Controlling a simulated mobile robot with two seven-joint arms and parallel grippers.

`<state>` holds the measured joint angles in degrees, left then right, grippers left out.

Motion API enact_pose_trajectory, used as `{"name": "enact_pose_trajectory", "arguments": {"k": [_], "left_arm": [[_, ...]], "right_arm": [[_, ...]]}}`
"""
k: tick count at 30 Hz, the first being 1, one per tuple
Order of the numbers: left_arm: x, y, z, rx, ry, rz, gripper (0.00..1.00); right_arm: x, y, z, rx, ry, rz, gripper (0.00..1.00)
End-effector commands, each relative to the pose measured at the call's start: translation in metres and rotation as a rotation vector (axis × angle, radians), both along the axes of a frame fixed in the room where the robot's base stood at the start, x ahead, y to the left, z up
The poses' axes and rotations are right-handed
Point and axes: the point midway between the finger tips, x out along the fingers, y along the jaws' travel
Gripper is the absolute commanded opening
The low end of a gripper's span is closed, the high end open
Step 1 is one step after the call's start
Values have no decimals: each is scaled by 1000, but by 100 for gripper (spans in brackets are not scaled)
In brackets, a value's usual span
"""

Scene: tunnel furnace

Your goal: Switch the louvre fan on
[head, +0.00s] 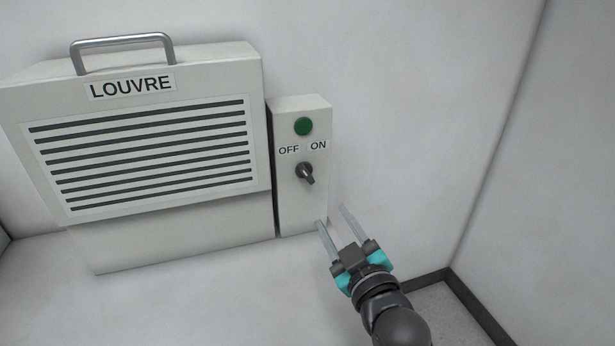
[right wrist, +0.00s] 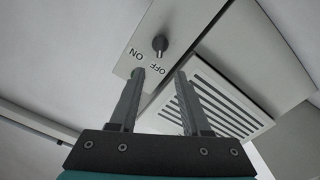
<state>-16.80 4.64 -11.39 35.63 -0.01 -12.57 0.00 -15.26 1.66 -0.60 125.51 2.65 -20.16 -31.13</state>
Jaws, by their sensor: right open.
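The louvre fan (head: 145,145) is a pale box with dark slats and a LOUVRE label; its slats also show in the right wrist view (right wrist: 205,105). A narrow control box (head: 290,205) is at its right side. It bears a dark rotary knob (head: 305,172) below the OFF and ON labels, with its grip end towards the lower right. The knob also shows in the right wrist view (right wrist: 160,44). A dull green round lamp or button (head: 303,126) sits above the labels. My right gripper (head: 331,214) is open and empty, below and right of the knob, apart from it.
A metal handle (head: 122,40) sticks up from the top of the fan box. A white wall (head: 430,130) stands behind, and another (head: 565,170) closes the right side. The space right of the control box is clear. A dark skirting (head: 475,305) edges the floor.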

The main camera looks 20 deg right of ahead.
Motion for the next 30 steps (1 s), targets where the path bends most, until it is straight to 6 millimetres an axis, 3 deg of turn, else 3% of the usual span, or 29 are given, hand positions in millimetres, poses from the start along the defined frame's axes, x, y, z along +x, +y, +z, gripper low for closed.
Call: {"name": "enact_pose_trajectory", "arguments": {"k": [3,6,18,30], "left_arm": [[-18,1,-2,2,29,-1,80],[-22,1,-4,3,35,-1,80],[1,-1,-10,-1,-2,-2,80],[-2,-1,-17,-1,2,-2,80]], "right_arm": [[16,1,1,2,-4,0,48],[31,1,0,2,-1,0,48],[92,3,0,2,-1,1,48],[137,5,0,3,1,0,48]]}}
